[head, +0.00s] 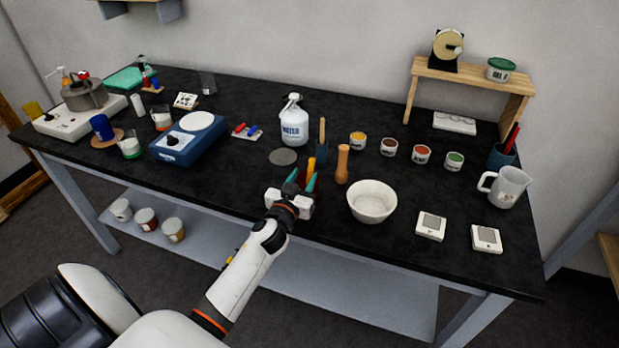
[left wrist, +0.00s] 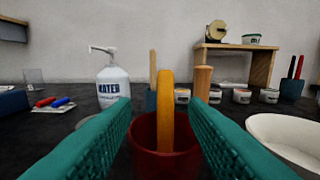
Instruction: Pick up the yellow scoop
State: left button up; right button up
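The yellow scoop (head: 311,165) stands handle-up in front of the wooden pestle, mostly hidden by my left gripper in the head view. In the left wrist view its yellow handle (left wrist: 166,105) rises nearly upright from a dark red cup (left wrist: 150,160), and its lower end is hidden inside. My left gripper (head: 301,181) is open, with its teal fingers on either side of the handle and the cup. A gap shows between each finger (left wrist: 165,128) and the handle. My right gripper is not in view.
A white bowl (head: 372,203) and a wooden pestle (head: 342,165) stand close to the right of my gripper. A water bottle (head: 294,122) and a spatula (head: 322,138) stand behind it. A blue device (head: 184,146) is to the left. The black table (head: 240,190) is bare left of the gripper.

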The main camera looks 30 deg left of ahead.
aim_at(310, 169)
pick_arm(q)
jog(key=x, duration=0.4)
jog(key=shift+w+d, duration=0.15)
jog(key=shift+d, duration=0.1)
jog(key=shift+r, duration=0.1)
grip_shut()
jog(key=shift+r, duration=0.1)
notch_tip(310, 169, up, 8)
jog(key=shift+r+p, duration=0.25)
jog(key=shift+p, duration=0.9)
jog(key=shift+r, duration=0.65)
